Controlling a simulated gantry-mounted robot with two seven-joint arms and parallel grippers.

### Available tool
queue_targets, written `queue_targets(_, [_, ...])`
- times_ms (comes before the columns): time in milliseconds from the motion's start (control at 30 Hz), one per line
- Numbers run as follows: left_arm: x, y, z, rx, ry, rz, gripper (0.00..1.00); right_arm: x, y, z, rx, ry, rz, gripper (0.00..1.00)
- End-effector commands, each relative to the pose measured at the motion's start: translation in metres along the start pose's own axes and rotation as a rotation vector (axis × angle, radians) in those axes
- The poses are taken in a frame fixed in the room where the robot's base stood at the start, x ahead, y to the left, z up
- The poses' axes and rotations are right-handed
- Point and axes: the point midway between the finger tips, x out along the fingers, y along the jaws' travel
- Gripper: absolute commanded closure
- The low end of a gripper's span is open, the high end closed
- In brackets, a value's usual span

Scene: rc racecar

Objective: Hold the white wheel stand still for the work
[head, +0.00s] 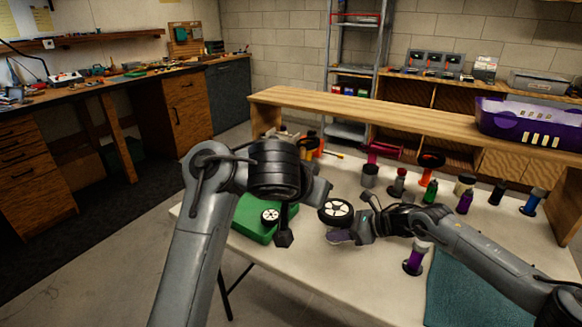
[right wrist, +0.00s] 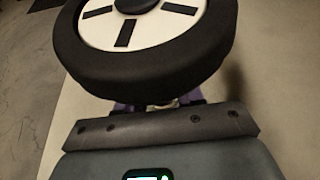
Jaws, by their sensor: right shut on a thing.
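A wheel with a black tyre and white hub (head: 336,211) sits at the near middle of the table; it fills the top of the right wrist view (right wrist: 150,45). Below it is a purple part (head: 340,238), which I take for the wheel stand; it shows under the tyre in the right wrist view (right wrist: 130,106). My right gripper (head: 352,233) reaches in from the right and is shut on this stand, mostly hidden by the wheel and the gripper body. My left gripper (head: 284,239) points down left of the wheel, beside the green box; its jaw opening is unclear.
A green box (head: 250,220) with a smaller white-hubbed wheel (head: 270,215) lies left. A purple-based stand (head: 413,262) is right of my right gripper, near a teal mat (head: 470,285). Several bottles and coloured stands line the back, including a green bottle (head: 430,191).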

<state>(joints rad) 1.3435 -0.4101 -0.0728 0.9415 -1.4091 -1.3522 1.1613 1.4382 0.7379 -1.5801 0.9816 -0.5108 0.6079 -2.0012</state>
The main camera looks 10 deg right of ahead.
Motion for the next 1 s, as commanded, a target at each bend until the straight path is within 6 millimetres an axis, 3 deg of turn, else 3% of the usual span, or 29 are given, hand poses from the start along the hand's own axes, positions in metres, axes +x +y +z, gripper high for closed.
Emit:
queue_targets(267, [-0.001,0.0,0.0,-0.001,0.001,0.0,1.0,0.0,0.0,0.001,-0.001,-0.001,0.0,0.9])
queue_targets(300, [-0.001,0.0,0.0,-0.001,0.001,0.0,1.0,0.0,0.0,0.001,-0.001,-0.001,0.0,0.57])
queue_targets(467, [-0.001,0.0,0.0,0.0,0.001,0.0,1.0,0.0,0.0,0.001,0.0,-0.001,0.0,0.33])
queue_targets(767, [-0.001,0.0,0.0,0.0,0.0,0.0,1.0,-0.001,0.0,0.0,0.0,-0.001,0.0,0.33])
queue_targets(1000, [-0.001,0.0,0.0,0.0,0.0,0.0,1.0,-0.024,-0.001,0.001,0.0,-0.001,-0.003,0.33])
